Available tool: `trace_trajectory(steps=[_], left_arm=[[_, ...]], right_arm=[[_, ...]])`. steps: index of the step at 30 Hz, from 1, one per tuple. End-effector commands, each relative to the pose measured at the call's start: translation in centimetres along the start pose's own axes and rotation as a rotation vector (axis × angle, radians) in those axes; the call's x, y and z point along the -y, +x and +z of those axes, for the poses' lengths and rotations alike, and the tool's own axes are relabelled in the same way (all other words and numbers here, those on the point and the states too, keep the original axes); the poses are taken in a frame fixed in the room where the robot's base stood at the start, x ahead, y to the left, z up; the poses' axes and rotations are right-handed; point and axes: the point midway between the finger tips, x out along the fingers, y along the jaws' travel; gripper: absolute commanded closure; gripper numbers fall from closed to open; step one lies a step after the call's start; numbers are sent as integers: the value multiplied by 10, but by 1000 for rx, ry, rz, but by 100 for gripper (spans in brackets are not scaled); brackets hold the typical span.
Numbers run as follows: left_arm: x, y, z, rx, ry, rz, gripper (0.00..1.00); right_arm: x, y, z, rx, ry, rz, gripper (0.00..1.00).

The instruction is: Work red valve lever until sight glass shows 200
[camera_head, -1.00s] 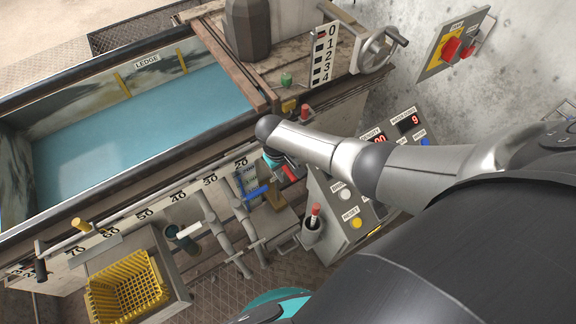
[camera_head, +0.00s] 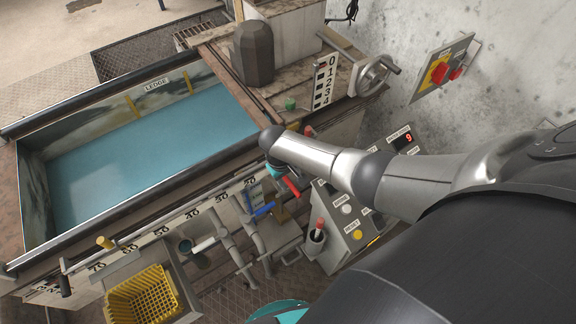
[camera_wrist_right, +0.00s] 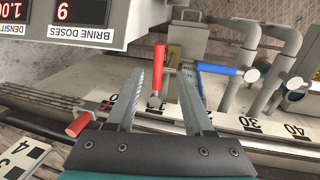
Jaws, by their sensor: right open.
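The red valve lever (camera_head: 291,187) is below the tank's front edge, just past the end of my right arm. In the right wrist view its red handle (camera_wrist_right: 159,66) stands between the two fingers of my right gripper (camera_wrist_right: 159,88). The fingers are apart, with a gap on each side of the handle; I cannot tell how deep the handle lies between them. In the head view my right wrist hides most of this gripper. A greenish marked panel, perhaps the sight glass (camera_head: 254,194), sits beside the lever; its reading is too small to tell.
A blue lever (camera_wrist_right: 217,69) is close beside the red one, with grey pipes (camera_wrist_right: 286,62) to its right. Another red handle (camera_wrist_right: 80,123) lies left of my gripper. A control box (camera_head: 352,238) and a yellow basket (camera_head: 143,297) stand nearby. The brine display reads 9.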

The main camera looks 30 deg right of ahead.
Motion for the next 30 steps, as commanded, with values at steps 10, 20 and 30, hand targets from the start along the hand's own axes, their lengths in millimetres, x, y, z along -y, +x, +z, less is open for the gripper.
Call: trace_trajectory(steps=[10,20,30], left_arm=[[2,-16,-4,-1,0,-1,50],[2,-15,-7,-5,0,-2,50],[3,-15,-7,-6,0,-2,50]], right_arm=[[-7,-13,1,1,1,0,48],[-6,-13,1,0,1,0,48],[22,-16,14,-14,-44,-47,48]])
